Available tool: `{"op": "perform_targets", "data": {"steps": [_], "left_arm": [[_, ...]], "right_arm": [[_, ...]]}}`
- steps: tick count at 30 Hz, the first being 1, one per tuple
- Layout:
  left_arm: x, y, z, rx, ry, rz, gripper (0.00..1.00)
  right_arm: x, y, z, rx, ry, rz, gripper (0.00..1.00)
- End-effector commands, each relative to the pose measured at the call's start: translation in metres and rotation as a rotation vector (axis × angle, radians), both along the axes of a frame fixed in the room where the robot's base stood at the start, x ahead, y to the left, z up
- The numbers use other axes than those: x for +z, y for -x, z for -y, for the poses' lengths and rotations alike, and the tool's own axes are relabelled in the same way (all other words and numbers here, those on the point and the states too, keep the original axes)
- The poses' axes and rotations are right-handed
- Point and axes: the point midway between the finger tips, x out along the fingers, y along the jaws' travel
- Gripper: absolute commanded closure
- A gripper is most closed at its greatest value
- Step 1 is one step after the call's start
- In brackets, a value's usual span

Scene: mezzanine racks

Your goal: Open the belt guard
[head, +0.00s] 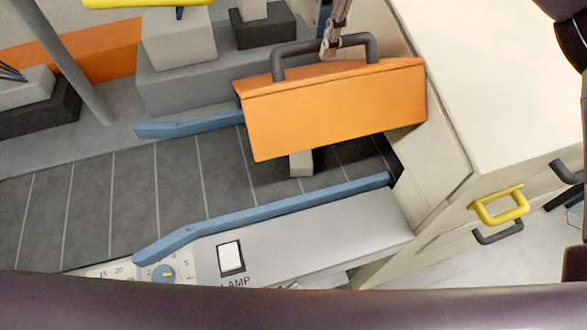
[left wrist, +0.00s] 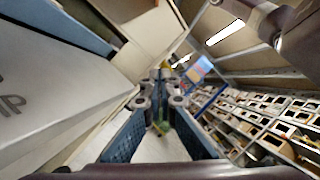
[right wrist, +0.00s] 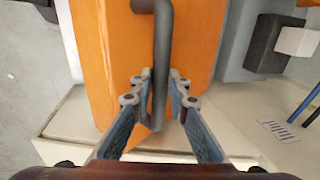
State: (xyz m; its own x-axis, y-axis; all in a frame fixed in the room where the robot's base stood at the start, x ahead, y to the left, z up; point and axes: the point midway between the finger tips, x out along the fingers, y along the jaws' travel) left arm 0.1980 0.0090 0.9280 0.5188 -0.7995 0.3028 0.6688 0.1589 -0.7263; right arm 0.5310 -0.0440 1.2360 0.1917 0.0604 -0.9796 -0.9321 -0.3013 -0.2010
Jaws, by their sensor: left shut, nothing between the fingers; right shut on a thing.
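The belt guard (head: 335,108) is an orange cover over the right part of the dark belt (head: 130,195) in the head view. Its dark bar handle (head: 290,58) stands on its upper edge. My left gripper (left wrist: 160,92) is shut and empty in the left wrist view, away from the guard. I cannot tell how far the guard is raised.
A beige block (head: 301,164) shows on the belt below the guard's lower edge. Blue rails (head: 270,212) flank the belt. A lamp switch (head: 231,257) and a dial (head: 163,273) sit at the front. A white cabinet (head: 480,90) with a yellow handle (head: 500,207) stands right.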

Motion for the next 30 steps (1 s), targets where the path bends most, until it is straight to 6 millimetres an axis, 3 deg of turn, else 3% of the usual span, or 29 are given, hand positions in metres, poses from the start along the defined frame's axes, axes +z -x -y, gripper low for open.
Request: {"op": "perform_targets", "data": {"steps": [1, 3, 7, 14, 30], "left_arm": [[0.031, -0.024, -0.007, 0.066, 0.045, 0.079, 1.00], [0.058, -0.050, -0.018, 0.141, 0.093, 0.141, 1.00], [0.091, -0.081, -0.036, 0.238, 0.153, 0.201, 1.00], [0.115, -0.101, -0.047, 0.299, 0.192, 0.239, 1.00], [0.163, -0.153, -0.001, 0.299, 0.193, 0.238, 1.00]], "right_arm": [[-0.004, -0.002, -0.001, -0.001, 0.000, 0.001, 1.00], [-0.004, -0.002, -0.001, -0.001, 0.000, 0.001, 1.00], [-0.004, -0.002, -0.001, -0.001, 0.000, 0.001, 1.00], [-0.004, -0.002, -0.001, -0.001, -0.001, 0.002, 1.00], [-0.004, -0.002, -0.001, -0.002, -0.001, 0.002, 1.00]]}}
